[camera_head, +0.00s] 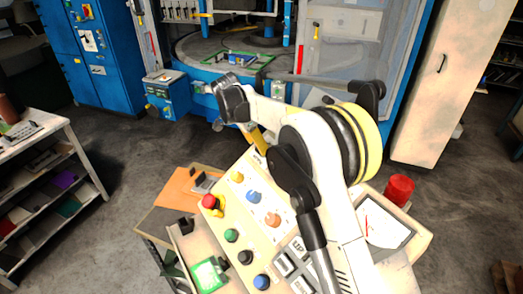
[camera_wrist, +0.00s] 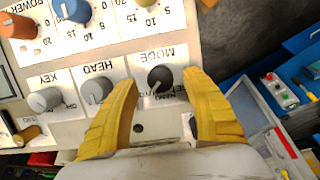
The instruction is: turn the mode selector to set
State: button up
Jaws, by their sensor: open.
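The mode selector (camera_wrist: 160,79) is a round black knob on the white control panel, under the upside-down word MODE in the wrist view. My gripper (camera_wrist: 161,82) has its two yellow fingers apart, with one tip to each side of the knob. Nothing is held, and I cannot tell whether a finger touches the knob. The small position words around the knob are partly hidden or too small, so its setting is unclear. In the head view my gripper (camera_head: 258,139) is a yellow bit over the top end of the panel; the mode selector cannot be made out there.
The grey HEAD knob (camera_wrist: 96,91) sits left of the mode selector, near the left finger. The grey KEY knob (camera_wrist: 45,100) is farther left. The sloping console (camera_head: 262,180) carries a red mushroom button (camera_head: 209,201) and several coloured knobs.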

aim_at(261, 156)
jog(key=shift+x, duration=1.8)
jog(key=c, duration=1.2)
